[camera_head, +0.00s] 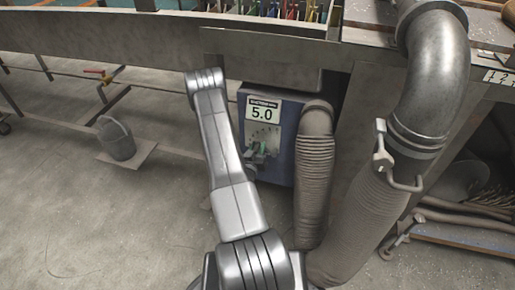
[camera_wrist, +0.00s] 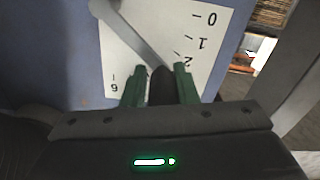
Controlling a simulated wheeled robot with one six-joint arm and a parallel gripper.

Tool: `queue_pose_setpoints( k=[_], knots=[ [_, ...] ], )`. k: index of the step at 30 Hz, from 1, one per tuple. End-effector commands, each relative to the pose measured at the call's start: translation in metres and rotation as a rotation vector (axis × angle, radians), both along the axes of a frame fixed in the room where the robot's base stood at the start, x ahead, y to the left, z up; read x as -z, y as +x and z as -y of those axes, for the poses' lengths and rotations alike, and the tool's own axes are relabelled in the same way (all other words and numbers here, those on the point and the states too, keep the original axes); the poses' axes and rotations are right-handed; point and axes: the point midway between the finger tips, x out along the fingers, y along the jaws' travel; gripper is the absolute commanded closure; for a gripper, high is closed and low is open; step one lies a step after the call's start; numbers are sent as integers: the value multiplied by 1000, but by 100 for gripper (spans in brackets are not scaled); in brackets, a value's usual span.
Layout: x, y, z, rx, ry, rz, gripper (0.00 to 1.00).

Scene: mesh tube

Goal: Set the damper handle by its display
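A blue box (camera_head: 281,166) below the bench carries a white display plate (camera_head: 263,109) reading 5.0, with a printed scale under it. In the wrist view, the white scale plate (camera_wrist: 205,38) shows 0, 1, 2 on the right and a 6 at lower left; the marks between are hidden. The grey damper handle (camera_wrist: 137,38) runs from its pivot at upper left down to a dark knob (camera_wrist: 162,84). My gripper (camera_wrist: 160,80) has green fingers on both sides of this knob, with no clear gap. My gripper (camera_head: 257,152) also shows at the box in the head view.
A ribbed hose (camera_head: 314,160) stands right beside the box. A thick grey duct (camera_head: 434,75) with a metal lever (camera_head: 383,158) is farther right. The bench edge (camera_head: 270,48) hangs above the box. Open floor (camera_head: 60,200) lies to the left.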

Motion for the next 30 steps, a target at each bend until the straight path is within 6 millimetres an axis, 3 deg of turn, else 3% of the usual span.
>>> queue_pose_setpoints(
  k=[1, 3, 23, 24, 27, 30],
  knots=[
    [0, 0, 0, 0, 0, 0, 87],
    [0, 0, 0, 0, 0, -1, 100],
    [6, 0, -4, -2, -57, -26, 100],
    [6, 0, -4, -2, -57, -26, 73],
    [6, 0, -4, -2, -57, -25, 56],
    [6, 1, -4, -1, -58, -23, 56]
  ],
)
